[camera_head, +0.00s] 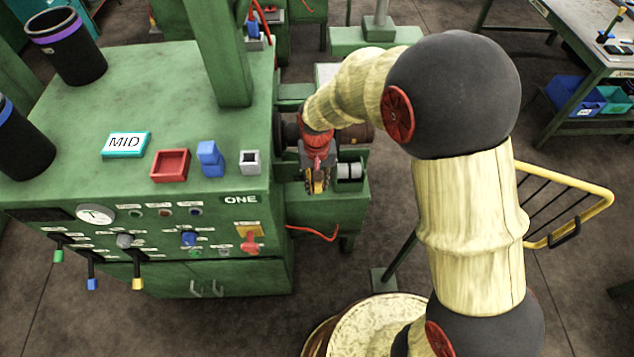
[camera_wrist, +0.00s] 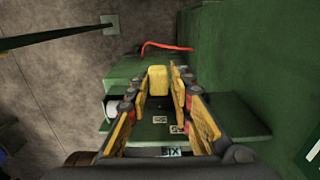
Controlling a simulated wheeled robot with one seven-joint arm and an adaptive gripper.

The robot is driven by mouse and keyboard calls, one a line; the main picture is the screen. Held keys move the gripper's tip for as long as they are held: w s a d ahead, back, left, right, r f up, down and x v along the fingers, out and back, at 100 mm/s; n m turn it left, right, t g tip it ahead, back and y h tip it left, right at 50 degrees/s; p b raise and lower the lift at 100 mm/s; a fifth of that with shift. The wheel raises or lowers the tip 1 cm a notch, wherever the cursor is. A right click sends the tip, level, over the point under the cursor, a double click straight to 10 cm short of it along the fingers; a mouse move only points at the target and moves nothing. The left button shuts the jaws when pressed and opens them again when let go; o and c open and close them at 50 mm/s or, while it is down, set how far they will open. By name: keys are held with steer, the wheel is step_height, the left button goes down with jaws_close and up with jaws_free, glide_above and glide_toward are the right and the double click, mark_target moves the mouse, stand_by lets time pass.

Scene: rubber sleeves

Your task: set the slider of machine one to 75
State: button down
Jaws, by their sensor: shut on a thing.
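My gripper (camera_head: 318,188) points down over the green ledge at the machine's right side. In the wrist view, a yellow block (camera_wrist: 158,80), which looks like the slider's knob, sits between the fingertips of my gripper (camera_wrist: 160,84). The fingers are shut on it. Small white labels (camera_wrist: 161,119) lie along the green ledge below the block in that view. I cannot read their values clearly.
A green post (camera_head: 217,50) rises near my arm. A yellow rail (camera_head: 570,205) stands at the right.

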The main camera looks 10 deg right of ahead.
steer(key=a, duration=0.4)
steer(key=shift+w, duration=0.15)
steer(key=shift+a, duration=0.1)
steer(key=c, duration=1.6)
jaws_free()
steer(key=shift+c, duration=0.2)
step_height(320, 180, up, 12)
